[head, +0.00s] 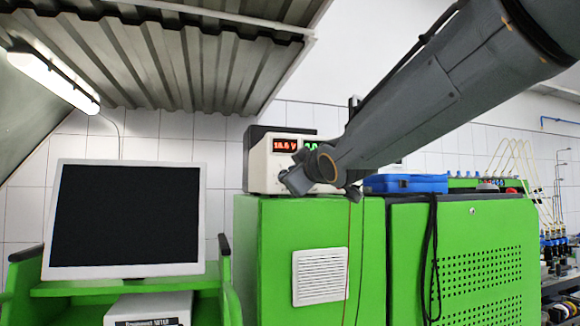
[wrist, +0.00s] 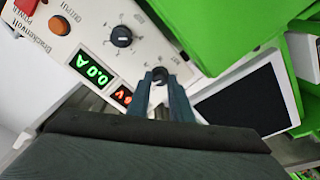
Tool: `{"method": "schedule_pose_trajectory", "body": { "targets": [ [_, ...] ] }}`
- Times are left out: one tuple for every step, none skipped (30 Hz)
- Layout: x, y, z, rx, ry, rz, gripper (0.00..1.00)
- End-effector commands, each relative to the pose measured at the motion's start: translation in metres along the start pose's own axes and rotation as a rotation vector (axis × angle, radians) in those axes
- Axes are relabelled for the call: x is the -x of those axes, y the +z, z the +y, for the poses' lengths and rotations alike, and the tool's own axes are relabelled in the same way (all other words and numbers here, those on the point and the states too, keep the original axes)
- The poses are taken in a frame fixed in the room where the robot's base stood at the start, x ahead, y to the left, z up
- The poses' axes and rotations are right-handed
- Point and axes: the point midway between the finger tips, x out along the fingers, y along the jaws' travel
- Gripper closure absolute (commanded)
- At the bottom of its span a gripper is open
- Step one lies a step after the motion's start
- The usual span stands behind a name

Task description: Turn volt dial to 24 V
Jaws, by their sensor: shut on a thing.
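The cream power supply (head: 258,165) stands on a green cabinet in the head view. Its red display (head: 286,145) appears to read 18.6 V. In the wrist view its panel (wrist: 90,22) is seen turned over, with a green display (wrist: 93,69) reading 0.0 A and the red one (wrist: 122,95) partly hidden by my gripper. My gripper (wrist: 160,79) is at the panel, its two fingers shut on the dark volt dial (wrist: 160,73), which is mostly covered. In the head view my gripper (head: 298,181) hides the lower front of the supply.
A blue case (head: 405,184) lies on the green cabinet (head: 265,230) to the right. A monitor (head: 128,220) stands at left. Cables hang down the cabinet front.

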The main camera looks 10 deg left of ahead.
Motion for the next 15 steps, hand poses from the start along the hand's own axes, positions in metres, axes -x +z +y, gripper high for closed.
{"method": "schedule_pose_trajectory", "body": {
  "targets": [
    [0.0002, -0.0003, 0.0004, -0.044, 0.000, 0.002, 1.00],
    [0.0001, -0.0001, 0.0002, -0.072, 0.000, 0.004, 1.00],
    [0.0001, 0.0004, -0.0001, -0.110, 0.000, 0.006, 1.00],
    [0.0000, 0.0006, -0.0003, -0.138, 0.000, 0.008, 1.00],
    [0.0000, 0.0007, -0.0004, -0.167, 0.001, 0.011, 1.00],
    [-0.0001, 0.0008, -0.0006, -0.204, 0.001, 0.014, 1.00],
    [-0.0001, 0.0010, -0.0007, -0.233, 0.001, 0.016, 1.00],
    [-0.0002, 0.0012, -0.0008, -0.262, 0.002, 0.017, 1.00],
    [-0.0002, 0.0015, -0.0009, -0.299, 0.002, 0.020, 1.00],
    [-0.0002, 0.0015, -0.0010, -0.328, 0.002, 0.022, 1.00],
    [-0.0003, 0.0015, -0.0010, -0.357, 0.003, 0.024, 1.00],
    [-0.0003, 0.0015, -0.0010, -0.395, 0.003, 0.028, 1.00],
    [-0.0003, 0.0016, -0.0010, -0.424, 0.004, 0.030, 1.00],
    [-0.0003, 0.0017, -0.0010, -0.452, 0.004, 0.032, 1.00],
    [-0.0004, 0.0019, -0.0011, -0.490, 0.005, 0.034, 1.00]
  ]
}}
